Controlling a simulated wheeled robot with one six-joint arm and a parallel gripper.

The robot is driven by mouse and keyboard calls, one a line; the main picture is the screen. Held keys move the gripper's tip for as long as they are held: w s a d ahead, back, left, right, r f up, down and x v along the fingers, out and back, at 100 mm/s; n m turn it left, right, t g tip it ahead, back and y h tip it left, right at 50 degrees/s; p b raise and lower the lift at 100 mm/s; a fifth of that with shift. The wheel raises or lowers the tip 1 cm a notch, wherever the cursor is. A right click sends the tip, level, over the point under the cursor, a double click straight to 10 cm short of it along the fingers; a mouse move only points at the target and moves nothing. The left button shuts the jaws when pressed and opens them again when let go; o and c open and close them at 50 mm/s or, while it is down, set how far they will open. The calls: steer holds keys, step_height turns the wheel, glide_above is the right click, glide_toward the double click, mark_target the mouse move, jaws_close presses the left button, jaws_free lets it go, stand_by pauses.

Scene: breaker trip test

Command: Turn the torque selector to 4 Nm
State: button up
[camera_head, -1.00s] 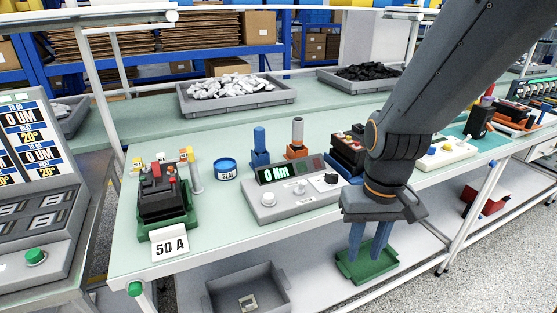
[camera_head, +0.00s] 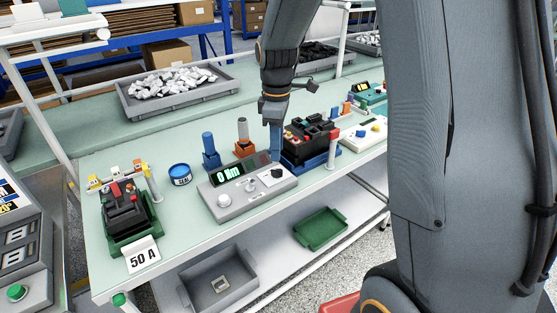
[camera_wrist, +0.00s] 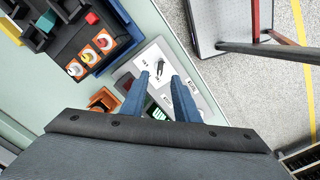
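The grey torque unit (camera_head: 245,203) stands on the bench with a green-lit display (camera_head: 230,173) that seems to read 0 Nm. At its right end a black pointer knob on a white plate (camera_head: 277,174) looks like the torque selector. The wrist view shows this knob (camera_wrist: 160,68) just beyond my fingertips, between their lines; its scale marks are too small to read. My gripper (camera_head: 275,157) points down above and behind the unit's right end. In the wrist view my gripper (camera_wrist: 160,81) has its two blue fingers apart with nothing between them.
A black breaker on a blue base (camera_head: 312,143) stands close right of my fingers. Blue (camera_head: 209,150) and orange-based (camera_head: 243,138) posts stand behind the unit. A blue tin (camera_head: 180,174) and the 50 A breaker (camera_head: 125,205) are at left. A green tray (camera_head: 320,228) lies below.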

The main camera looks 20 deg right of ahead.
mark_target(278, 170)
step_height(278, 170, down, 7)
steer(key=shift+r+p, duration=0.2)
steer(key=shift+p, duration=0.55)
steer(key=shift+c, duration=0.3)
jaws_close()
